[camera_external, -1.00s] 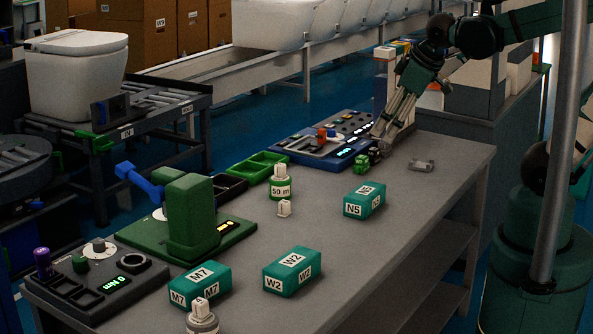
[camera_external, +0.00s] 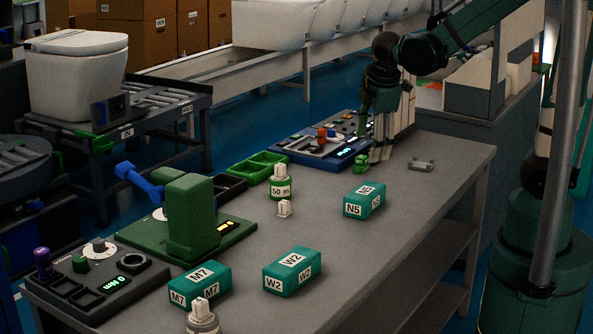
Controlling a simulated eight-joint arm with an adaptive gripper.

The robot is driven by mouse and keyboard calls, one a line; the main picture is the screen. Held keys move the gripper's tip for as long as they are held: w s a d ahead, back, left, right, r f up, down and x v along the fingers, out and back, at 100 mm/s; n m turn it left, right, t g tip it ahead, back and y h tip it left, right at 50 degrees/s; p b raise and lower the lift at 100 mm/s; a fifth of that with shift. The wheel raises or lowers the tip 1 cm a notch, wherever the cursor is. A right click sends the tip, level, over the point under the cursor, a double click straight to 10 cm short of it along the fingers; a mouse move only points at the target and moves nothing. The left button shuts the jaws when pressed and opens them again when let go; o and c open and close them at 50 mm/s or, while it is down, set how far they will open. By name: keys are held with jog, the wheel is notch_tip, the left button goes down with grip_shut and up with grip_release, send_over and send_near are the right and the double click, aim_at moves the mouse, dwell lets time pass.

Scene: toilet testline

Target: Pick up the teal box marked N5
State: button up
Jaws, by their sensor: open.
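The teal box marked N5 (camera_external: 364,201) sits on the grey bench, right of the middle, with white labels on its top and sides. My gripper (camera_external: 381,156) points down above the far part of the bench, behind the N5 box in the picture and apart from it. Its fingers look open, with nothing seen between them. Two like teal boxes stand nearer the camera: one marked W2 (camera_external: 291,271) and one marked M7 (camera_external: 201,284).
A small green object (camera_external: 361,162) lies close beside my gripper. A grey bracket-like part (camera_external: 421,165) lies to the right. A green press (camera_external: 188,217) is further left.

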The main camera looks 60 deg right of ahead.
aim_at(365, 190)
jog(key=w+d+f+n+g, duration=0.1)
jog(key=f+n, duration=0.1)
jog(key=f, duration=0.1)
jog(key=w+d+f+n+h, duration=0.1)
jog(key=w+d+f+n, duration=0.1)
jog(key=f, duration=0.2)
jog(key=w+d+f+n+g, duration=0.1)
jog(key=d+f+n, duration=0.1)
jog(key=f, duration=0.2)
jog(key=shift+w+f+g+h+b, duration=0.2)
jog(key=shift+w+g+h+b, duration=0.1)
jog(key=shift+h+b, duration=0.1)
jog(key=shift+d+f+n, duration=0.25)
jog(key=shift+f+n, duration=0.25)
jog(key=shift+f, duration=0.15)
jog(key=shift+x, duration=1.3)
jog(key=shift+b, duration=0.3)
jog(key=shift+b+x, duration=0.5)
jog(key=shift+x, duration=2.05)
jog(key=shift+c, duration=0.2)
jog(key=c, duration=1.1)
